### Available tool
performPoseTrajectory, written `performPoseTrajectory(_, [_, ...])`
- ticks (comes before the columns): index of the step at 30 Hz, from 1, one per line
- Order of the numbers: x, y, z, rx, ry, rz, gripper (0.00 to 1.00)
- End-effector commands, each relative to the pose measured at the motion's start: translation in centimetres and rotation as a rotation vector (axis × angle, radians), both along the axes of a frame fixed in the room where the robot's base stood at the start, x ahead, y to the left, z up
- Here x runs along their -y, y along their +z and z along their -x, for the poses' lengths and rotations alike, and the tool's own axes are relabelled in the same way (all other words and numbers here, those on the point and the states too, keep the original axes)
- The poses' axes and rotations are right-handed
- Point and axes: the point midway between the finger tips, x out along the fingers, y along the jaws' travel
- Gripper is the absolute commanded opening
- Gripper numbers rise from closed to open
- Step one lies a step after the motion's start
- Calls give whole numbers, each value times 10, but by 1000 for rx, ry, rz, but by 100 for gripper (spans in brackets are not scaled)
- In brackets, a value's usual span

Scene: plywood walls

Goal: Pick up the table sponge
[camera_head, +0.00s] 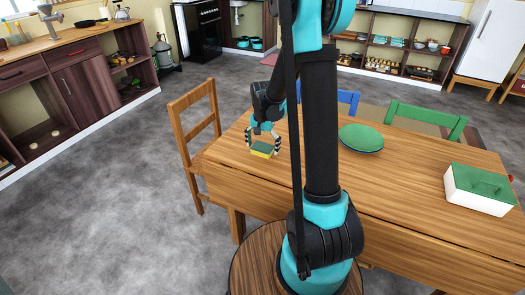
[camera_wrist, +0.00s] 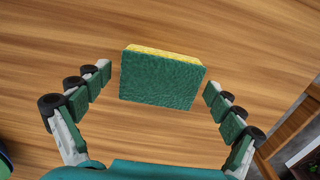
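The sponge (camera_wrist: 160,84) is a rectangular block with a green scouring face and a yellow body. It lies on the wooden table (camera_head: 400,190) near the table's left end, and it also shows in the head view (camera_head: 262,149). My gripper (camera_wrist: 157,87) is open, with one finger on each side of the sponge. In the wrist view there is a gap between each green finger pad and the sponge. In the head view my gripper (camera_head: 263,142) is just above and around the sponge. Whether the fingertips reach down to the tabletop cannot be told.
A green round plate (camera_head: 361,137) and a white box with a green lid (camera_head: 480,188) stand on the table to the right. A wooden chair (camera_head: 194,118) is at the left end. Blue (camera_head: 348,99) and green (camera_head: 425,117) chairs stand behind the table.

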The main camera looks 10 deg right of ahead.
Motion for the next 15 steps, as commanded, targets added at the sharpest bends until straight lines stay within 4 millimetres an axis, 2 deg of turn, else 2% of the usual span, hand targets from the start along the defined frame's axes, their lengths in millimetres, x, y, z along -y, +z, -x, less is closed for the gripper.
performPoseTrajectory(1, [0, 0, 0, 0, 0, 0, 82])
performPoseTrajectory(9, [0, 0, 0, 0, 0, 0, 50])
performPoseTrajectory(15, [0, 0, 0, 0, 0, 0, 49])
